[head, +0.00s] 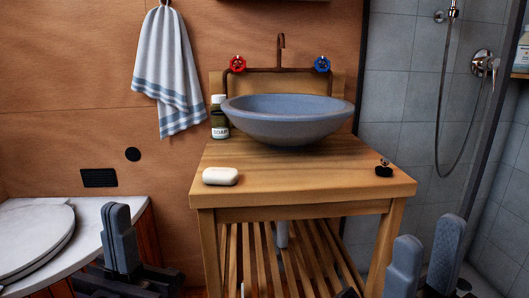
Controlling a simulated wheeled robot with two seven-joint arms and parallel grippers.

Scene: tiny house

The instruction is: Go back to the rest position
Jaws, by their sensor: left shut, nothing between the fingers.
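My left gripper (119,220) is at the lower left of the head view, in front of the white toilet bench and left of the wooden washstand. Its two dark grey fingers point up and are together, with nothing between them. My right gripper (427,235) is at the lower right, in front of the washstand's right leg and the shower. Its two fingers point up and stand apart, with a gap and nothing visible between them. Neither gripper appears to touch anything. The lower parts of both are cut off by the picture's bottom edge.
The wooden washstand (300,187) stands ahead, bearing a blue-grey basin (287,117), a soap bottle (219,118), a white soap bar (220,176) and a small black item (384,169). The toilet (35,240) is at left. A striped towel (168,75) hangs behind. The tiled shower (400,90) is at right.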

